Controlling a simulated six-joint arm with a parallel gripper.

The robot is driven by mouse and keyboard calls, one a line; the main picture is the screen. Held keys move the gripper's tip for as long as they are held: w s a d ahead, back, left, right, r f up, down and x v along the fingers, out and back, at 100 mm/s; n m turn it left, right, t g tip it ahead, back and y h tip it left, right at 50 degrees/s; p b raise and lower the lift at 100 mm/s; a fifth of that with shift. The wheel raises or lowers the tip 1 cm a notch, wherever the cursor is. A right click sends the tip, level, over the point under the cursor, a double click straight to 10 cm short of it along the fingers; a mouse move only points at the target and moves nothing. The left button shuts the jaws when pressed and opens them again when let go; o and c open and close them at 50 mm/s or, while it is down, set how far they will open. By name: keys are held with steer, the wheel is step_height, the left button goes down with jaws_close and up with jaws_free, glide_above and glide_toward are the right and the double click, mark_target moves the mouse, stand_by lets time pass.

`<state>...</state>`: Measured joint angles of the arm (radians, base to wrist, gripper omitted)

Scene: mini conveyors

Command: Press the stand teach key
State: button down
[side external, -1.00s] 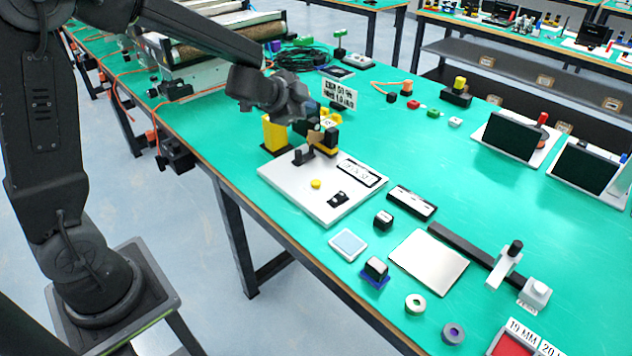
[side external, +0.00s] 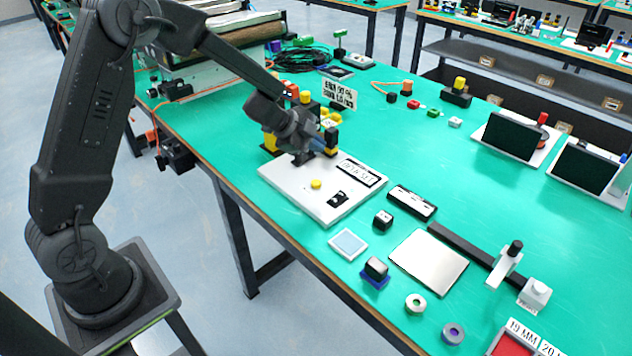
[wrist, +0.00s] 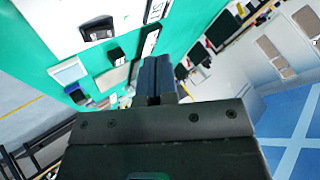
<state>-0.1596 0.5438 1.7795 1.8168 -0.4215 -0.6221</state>
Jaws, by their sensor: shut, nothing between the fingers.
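A white stand plate (side external: 290,187) lies on the green bench with a small round yellow button (side external: 316,184), a black switch (side external: 338,197) and a label strip (side external: 361,172). Which of these is the teach key I cannot read. My gripper (side external: 328,150) is shut and empty, low over the plate's far end, beside a black-and-yellow post (side external: 331,140); whether it touches the post I cannot tell. In the wrist view my shut fingers (wrist: 157,62) point away from the camera. The plate (wrist: 50,22) and its black switch (wrist: 97,28) show at upper left; the yellow button is not visible there.
A sign (side external: 339,94) and yellow blocks stand behind the plate. To its right are a black labelled bar (side external: 412,203), a small black block (side external: 383,218), a pale pad (side external: 348,243) and a silver plate (side external: 428,262). The bench's front edge runs close to the plate.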

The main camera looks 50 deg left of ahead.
mark_target(316, 183)
steer(key=shift+f, duration=4.1)
steer(key=shift+f, duration=0.4)
steer(key=shift+f, duration=0.45)
steer(key=shift+r, duration=0.85)
steer(key=shift+r, duration=2.55)
